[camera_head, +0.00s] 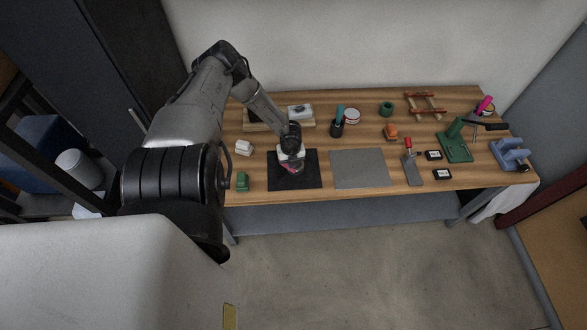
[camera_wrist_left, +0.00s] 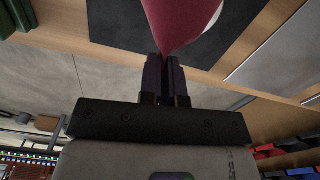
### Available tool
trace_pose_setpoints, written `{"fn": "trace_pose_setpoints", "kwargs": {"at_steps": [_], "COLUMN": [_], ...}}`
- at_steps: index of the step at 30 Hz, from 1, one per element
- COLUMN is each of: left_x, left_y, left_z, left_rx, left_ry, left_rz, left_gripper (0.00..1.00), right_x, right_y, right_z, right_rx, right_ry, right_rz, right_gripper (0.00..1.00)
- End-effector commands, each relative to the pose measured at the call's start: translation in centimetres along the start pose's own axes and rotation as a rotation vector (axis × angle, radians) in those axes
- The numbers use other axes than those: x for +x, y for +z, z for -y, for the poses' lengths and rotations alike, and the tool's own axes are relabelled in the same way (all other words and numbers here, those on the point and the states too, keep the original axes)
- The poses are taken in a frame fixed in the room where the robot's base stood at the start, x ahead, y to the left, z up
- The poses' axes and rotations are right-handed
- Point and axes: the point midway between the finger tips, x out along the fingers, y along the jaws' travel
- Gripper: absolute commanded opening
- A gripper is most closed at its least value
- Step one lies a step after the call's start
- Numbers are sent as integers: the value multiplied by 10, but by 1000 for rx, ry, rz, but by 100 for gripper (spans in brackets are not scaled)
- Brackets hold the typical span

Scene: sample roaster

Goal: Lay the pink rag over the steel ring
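The pink rag (camera_wrist_left: 182,20) is pinched at its edge between the fingertips of my left gripper (camera_wrist_left: 168,62). Its cloth spreads away from the fingers over the black mat (camera_wrist_left: 110,25). In the head view my left gripper (camera_head: 291,158) is low over the black mat (camera_head: 313,172), and a small patch of the rag (camera_head: 291,170) shows just below it. A pale curved edge shows beside the rag in the left wrist view; I cannot tell whether it is the steel ring. The ring is not clearly visible elsewhere. My right gripper is not in view.
A grey mat (camera_head: 359,168) lies bare to the right. A green block (camera_head: 242,181) and a white object (camera_head: 244,147) stand to the left. A dark cup (camera_head: 337,128), a white tin (camera_head: 351,116) and a wooden tray (camera_head: 262,126) stand behind. The table's front edge is close.

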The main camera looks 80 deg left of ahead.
Motion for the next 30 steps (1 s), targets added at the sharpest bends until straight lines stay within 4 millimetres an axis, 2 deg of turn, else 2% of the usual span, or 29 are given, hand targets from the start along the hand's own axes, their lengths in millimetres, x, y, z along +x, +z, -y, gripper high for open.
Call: {"fn": "trace_pose_setpoints", "kwargs": {"at_steps": [6, 12, 27, 28, 30], "left_x": [21, 32, 37, 37, 37], "left_y": [-24, -35, -40, -40, -40], "left_z": [-11, -17, -19, -19, -19], "left_rx": [0, 0, 0, 0, 0], "left_ry": [1, 1, 0, 0, 0], "left_rz": [-3, -1, 1, 1, 0], "left_gripper": [0, 0, 0, 7, 14], "right_x": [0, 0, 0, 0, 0], "right_y": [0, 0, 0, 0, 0], "right_z": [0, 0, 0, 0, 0], "right_rx": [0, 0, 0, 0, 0], "right_ry": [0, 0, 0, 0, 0], "right_rz": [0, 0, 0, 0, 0], "right_gripper": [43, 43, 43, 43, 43]}}
